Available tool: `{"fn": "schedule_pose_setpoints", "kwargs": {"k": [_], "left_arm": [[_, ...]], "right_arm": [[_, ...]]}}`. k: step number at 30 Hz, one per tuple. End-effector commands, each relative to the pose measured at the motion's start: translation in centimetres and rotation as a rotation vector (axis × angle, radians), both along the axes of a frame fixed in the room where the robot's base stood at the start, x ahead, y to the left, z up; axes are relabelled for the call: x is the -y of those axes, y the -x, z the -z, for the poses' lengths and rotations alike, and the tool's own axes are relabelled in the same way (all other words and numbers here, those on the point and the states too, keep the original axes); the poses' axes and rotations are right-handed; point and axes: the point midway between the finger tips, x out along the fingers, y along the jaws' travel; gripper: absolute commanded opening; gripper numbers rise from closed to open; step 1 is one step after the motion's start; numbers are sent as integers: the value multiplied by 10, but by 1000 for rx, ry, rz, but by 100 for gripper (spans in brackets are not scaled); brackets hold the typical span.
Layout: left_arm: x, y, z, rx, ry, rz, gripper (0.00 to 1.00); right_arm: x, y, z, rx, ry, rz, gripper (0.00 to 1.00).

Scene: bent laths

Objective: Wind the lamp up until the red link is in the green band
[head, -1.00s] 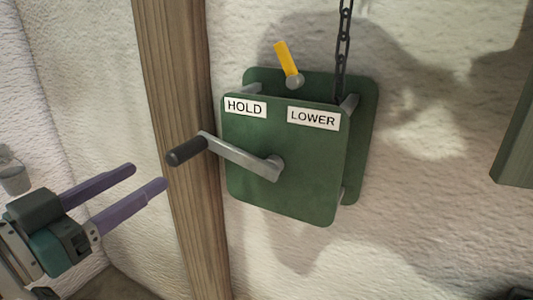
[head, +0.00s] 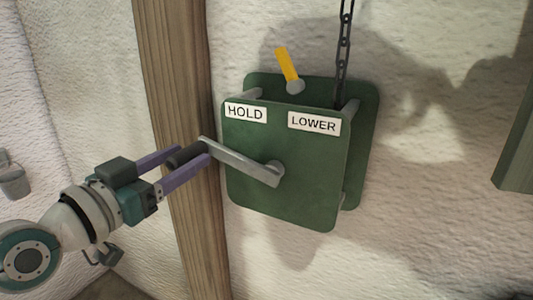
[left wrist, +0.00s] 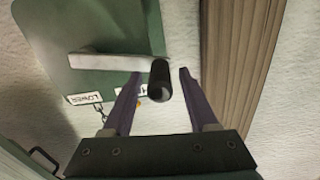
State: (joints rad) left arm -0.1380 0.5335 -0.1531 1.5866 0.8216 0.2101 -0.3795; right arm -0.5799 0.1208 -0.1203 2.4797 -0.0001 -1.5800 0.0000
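A green winch box (head: 290,205) is mounted on the wall, with HOLD (head: 245,112) and LOWER (head: 313,123) labels. A yellow lever (head: 287,65) on top leans left, to the HOLD side. A grey crank arm (head: 240,162) points left from its hub and ends in a black handle (head: 184,155). My left gripper (head: 192,159) is open, its purple fingers on either side of the handle. In the left wrist view the handle (left wrist: 159,82) stands between the fingers with gaps. A dark chain (head: 344,45) rises from the box. Lamp, red link, green band and right gripper are out of view.
A wooden post (head: 180,60) stands just left of the box, behind the handle. A grey fitting (head: 13,180) is at the left edge. A green-grey panel (head: 516,150) is at the right edge. The rough white wall right of the box is clear.

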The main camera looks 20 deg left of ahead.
Motion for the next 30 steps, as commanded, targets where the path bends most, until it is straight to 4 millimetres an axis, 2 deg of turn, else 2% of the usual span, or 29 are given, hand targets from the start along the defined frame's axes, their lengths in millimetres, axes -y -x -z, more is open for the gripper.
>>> {"fn": "schedule_pose_setpoints", "kwargs": {"k": [2,15,30], "left_arm": [[0,0,0,0,0,0,49],[0,0,0,0,0,0,0],[0,0,0,1,0,0,0]], "right_arm": [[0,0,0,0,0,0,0],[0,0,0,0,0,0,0],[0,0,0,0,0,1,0]]}}
